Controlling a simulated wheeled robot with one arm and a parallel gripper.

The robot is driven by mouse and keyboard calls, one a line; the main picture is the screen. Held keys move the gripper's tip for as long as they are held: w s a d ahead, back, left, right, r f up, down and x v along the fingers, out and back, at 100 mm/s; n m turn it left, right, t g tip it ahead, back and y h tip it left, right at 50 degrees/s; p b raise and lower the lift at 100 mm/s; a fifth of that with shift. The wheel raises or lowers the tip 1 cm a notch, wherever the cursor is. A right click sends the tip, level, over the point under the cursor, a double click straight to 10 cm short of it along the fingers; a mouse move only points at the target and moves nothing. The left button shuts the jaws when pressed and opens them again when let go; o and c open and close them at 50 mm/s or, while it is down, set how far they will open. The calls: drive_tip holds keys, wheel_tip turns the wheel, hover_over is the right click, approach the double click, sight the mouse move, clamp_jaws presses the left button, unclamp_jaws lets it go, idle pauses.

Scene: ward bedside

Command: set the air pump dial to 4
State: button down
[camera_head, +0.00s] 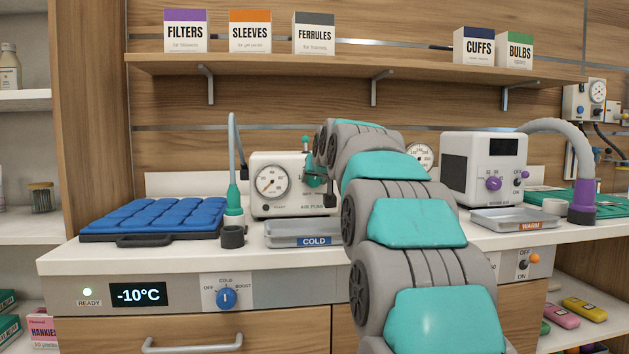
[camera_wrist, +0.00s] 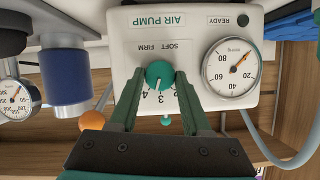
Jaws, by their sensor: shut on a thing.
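The air pump (camera_head: 262,207) is a white box on the counter with a round gauge (camera_head: 272,182); the wrist view shows it upside down (camera_wrist: 195,40). Its teal dial (camera_wrist: 160,73) has a printed scale beside it, with 2, 3 and 4 readable, and the words SOFT and FIRM. My gripper (camera_wrist: 160,80) is shut on the dial, one dark green finger on each side. I cannot tell for sure which number the dial points at. In the head view, my arm hides the pump's right side.
A blue cold pad (camera_head: 150,218) and a metal COLD tray (camera_head: 297,234) lie left of and before the pump. A white box with a purple knob (camera_head: 494,183) and a WARM tray (camera_head: 510,218) stand right. A shelf (camera_head: 350,66) with boxes hangs above.

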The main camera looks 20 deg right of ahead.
drive_tip(key=m+y, duration=0.1)
drive_tip(key=m, duration=0.1)
drive_tip(key=shift+d+f+m+t+y, duration=0.1)
drive_tip(key=shift+d+m+t+y, duration=0.05)
drive_tip(key=shift+m+t+y, duration=0.25)
idle(0.3)
drive_tip(key=shift+c, duration=1.8)
unclamp_jaws()
drive_tip(key=shift+s, duration=0.1)
drive_tip(key=v, duration=0.7)
drive_tip(key=shift+s+b, duration=0.35)
drive_tip(key=shift+b, duration=0.1)
